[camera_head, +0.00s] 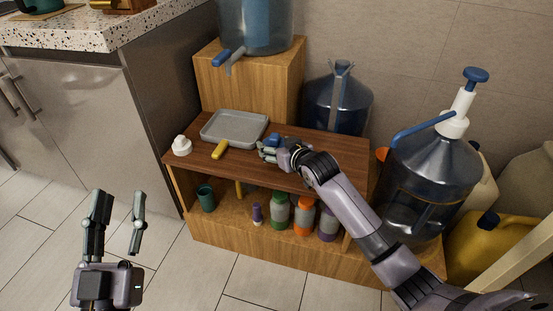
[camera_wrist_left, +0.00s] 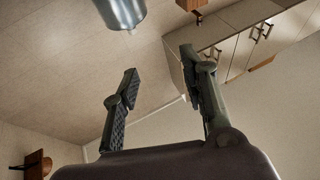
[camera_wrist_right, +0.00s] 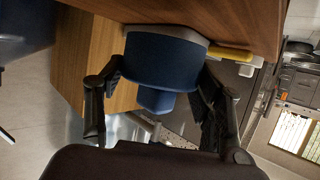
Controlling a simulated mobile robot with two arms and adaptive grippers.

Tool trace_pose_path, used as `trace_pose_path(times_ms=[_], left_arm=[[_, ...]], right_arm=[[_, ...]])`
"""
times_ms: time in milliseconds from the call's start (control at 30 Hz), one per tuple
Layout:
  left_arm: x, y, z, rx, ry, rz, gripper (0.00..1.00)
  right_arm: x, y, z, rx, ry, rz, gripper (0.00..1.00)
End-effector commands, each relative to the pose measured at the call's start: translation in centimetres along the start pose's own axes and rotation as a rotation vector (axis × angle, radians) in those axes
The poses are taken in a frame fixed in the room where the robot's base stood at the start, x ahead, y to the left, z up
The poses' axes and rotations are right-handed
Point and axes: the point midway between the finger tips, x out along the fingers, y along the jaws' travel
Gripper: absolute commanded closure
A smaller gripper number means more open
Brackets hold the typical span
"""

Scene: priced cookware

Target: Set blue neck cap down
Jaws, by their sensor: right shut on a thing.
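The blue neck cap (camera_wrist_right: 163,62) is between the fingers of my right gripper (camera_wrist_right: 160,95) in the right wrist view, its wide end toward the dark wood. In the head view the cap (camera_head: 274,138) is mostly hidden behind my right gripper (camera_head: 268,149), which is shut on it just over the shelf's brown top (camera_head: 310,176). I cannot tell whether the cap touches the wood. My left gripper (camera_head: 121,208) is open and empty above the floor at the left; its spread fingers also show in the left wrist view (camera_wrist_left: 160,88).
A large bottle with a pump (camera_head: 430,165) stands right. Bottles (camera_head: 280,212) and a green cup (camera_head: 206,198) fill the lower shelf.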

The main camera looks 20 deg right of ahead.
Motion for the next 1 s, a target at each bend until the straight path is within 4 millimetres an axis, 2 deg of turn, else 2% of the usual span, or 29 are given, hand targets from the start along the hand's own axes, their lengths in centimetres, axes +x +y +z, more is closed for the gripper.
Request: trace_pose_path(times_ms=[167,300,500,933,967,1000], left_arm=[[-0.1,0.2,-1.2,-0.003,0.071,0.003,0.6],[-0.5,0.4,-3.4,-0.008,0.204,0.009,0.6],[-1.3,0.7,-6.2,-0.015,0.359,0.015,0.6],[-1.4,0.8,-6.6,-0.016,0.377,0.016,0.6],[-1.4,0.8,-6.6,-0.016,0.376,0.016,0.6],[-1.4,0.8,-6.6,-0.016,0.376,0.016,0.6]], right_arm=[[0.3,0.0,0.8,0.0,0.0,0.0,0.66],[0.9,0.0,2.3,0.0,-0.002,0.0,0.66],[1.4,0.0,3.5,-0.001,0.0,0.0,0.66],[1.6,0.0,3.9,0.0,0.0,0.0,0.66],[1.6,0.0,3.8,0.0,0.001,0.0,0.37],[1.6,0.0,3.8,-0.001,0.001,0.0,0.34]])
